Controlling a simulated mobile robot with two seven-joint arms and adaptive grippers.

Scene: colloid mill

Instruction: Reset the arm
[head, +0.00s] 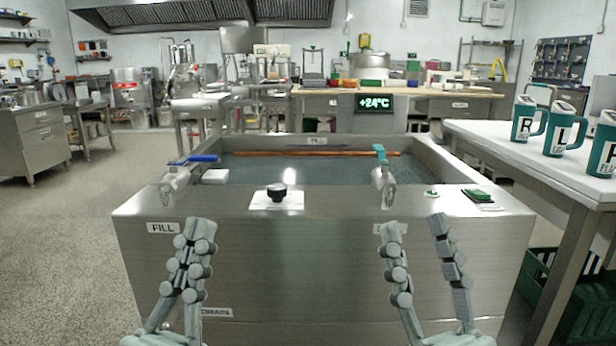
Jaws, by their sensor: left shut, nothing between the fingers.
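My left gripper (196,228) is upright in front of the steel tank, its fingers together and nothing between them. My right gripper (414,226) is upright in front of the tank's right half, its two fingers spread apart and empty. The steel tank (300,270) is a wide basin with a grey surface inside. Its front carries a FILL label (162,228) and a DRAIN label (216,312). A second label behind my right gripper is partly hidden.
On the tank rim are a blue-handled tap (204,158), a teal-handled tap (379,150), a black knob (277,192) and a green switch (478,195). Lettered teal mugs (526,120) stand on the right table (510,150). A green crate (585,310) sits beneath it. Floor at left is clear.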

